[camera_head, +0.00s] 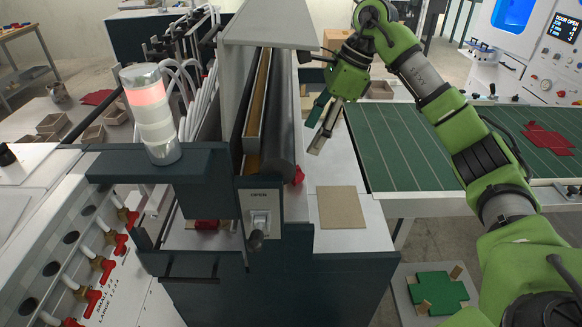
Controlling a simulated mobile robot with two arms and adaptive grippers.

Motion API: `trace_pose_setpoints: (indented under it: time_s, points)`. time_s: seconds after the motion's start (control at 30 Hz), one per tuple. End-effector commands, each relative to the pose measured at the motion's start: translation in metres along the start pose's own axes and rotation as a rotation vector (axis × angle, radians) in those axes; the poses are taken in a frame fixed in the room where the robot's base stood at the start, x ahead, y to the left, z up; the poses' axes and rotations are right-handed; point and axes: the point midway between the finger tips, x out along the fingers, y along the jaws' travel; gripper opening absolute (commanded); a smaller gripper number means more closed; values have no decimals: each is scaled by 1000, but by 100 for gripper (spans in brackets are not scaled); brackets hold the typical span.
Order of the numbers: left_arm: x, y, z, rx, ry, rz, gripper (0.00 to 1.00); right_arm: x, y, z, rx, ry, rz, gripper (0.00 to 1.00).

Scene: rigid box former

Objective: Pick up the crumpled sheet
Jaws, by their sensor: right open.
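A small red crumpled piece (299,175), which looks like the crumpled sheet, sticks out at the front end of the dark roller (281,130) on the machine. Part of it is hidden by the roller. My right gripper (317,132) is open and empty, pointing down above the machine's light top, a little up and right of the red piece and apart from it. My left gripper is out of view.
A tan board (341,207) lies on the machine top. A lever box marked OPEN (260,207) stands at the front. A lit red signal lamp (145,85) stands left. A green conveyor table (400,150) with red blanks (548,137) is at the right.

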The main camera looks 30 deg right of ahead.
Motion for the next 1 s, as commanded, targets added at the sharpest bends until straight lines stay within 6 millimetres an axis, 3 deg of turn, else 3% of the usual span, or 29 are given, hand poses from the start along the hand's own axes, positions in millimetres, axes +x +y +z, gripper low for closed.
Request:
trace_pose_setpoints:
  time_s: [0.2,0.3,0.5,0.67,0.83,1.0]
  points:
    - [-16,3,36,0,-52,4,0,44,2,1,-1,2,6,65]
    - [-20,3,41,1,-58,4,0,59,2,1,0,1,5,65]
    - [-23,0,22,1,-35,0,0,72,2,2,-1,0,4,65]
    - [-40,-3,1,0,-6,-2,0,88,4,9,-1,0,6,65]
    - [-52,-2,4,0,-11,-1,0,113,4,11,0,-1,6,65]
    - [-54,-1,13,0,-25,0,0,123,3,9,0,0,1,65]
